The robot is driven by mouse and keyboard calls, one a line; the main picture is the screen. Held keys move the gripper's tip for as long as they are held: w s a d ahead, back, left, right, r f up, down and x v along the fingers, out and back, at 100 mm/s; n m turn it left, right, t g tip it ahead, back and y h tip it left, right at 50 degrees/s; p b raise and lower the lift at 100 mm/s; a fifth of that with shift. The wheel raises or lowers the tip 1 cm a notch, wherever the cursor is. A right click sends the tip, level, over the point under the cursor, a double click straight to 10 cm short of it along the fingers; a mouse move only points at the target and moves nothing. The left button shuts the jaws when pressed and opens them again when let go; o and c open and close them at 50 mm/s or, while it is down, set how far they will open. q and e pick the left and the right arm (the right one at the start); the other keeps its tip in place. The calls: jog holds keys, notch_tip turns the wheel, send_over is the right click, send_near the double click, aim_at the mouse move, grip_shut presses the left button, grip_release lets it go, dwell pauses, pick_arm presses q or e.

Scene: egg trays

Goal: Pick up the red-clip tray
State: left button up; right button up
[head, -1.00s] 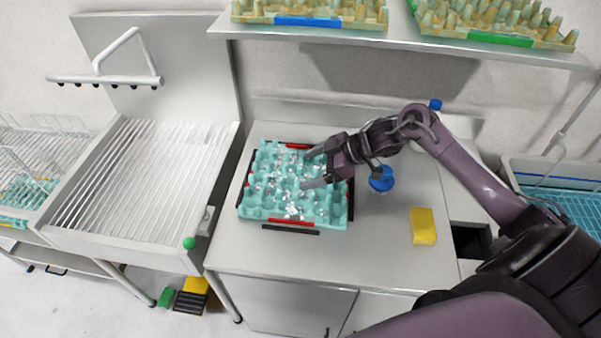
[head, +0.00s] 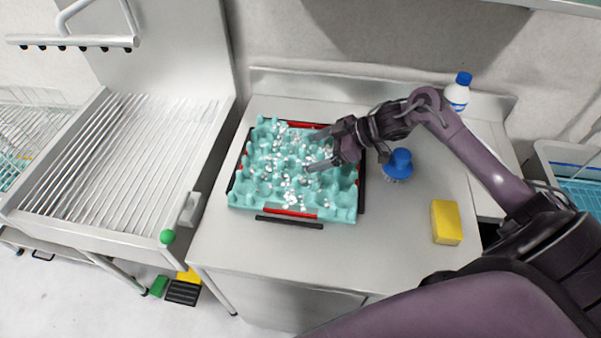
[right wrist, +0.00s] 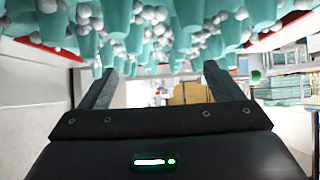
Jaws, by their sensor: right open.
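The red-clip tray (head: 240,190) is a teal egg tray with red clips on its edges and many small white bits scattered over it. It lies on the steel counter inside a dark frame. My right gripper (head: 310,153) is open, with its fingers over the tray's right half; nothing is between them. In the right wrist view, the two fingers (right wrist: 157,85) stand apart and the tray's teal pegs (right wrist: 120,18) with pale bits fill the top. Whether the fingers touch the tray is unclear. My left gripper does not show.
A blue-topped scrubber (head: 398,163) sits right of the tray, near my right forearm. A yellow sponge (head: 446,222) lies further right. A white bottle with a blue cap (head: 457,92) stands at the back. A ribbed steel drainboard (head: 120,160) is at the left. The counter front is clear.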

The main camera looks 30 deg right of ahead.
aim_at(285, 165)
jog(key=shift+w+a+f, duration=0.35)
jog(key=shift+a+f, duration=0.05)
jog(key=p+x, duration=0.2)
jog(key=x, duration=0.3)
jog(key=shift+w+a+f+p, duration=0.1)
jog(key=shift+w+a+p, duration=0.05)
jog(key=shift+a+p, duration=0.15)
jog(key=shift+w+a+f, duration=0.2)
jog(key=shift+a+f, duration=0.05)
jog(key=shift+f, duration=0.1)
jog(key=shift+s, duration=0.2)
jog(key=c, duration=1.4)
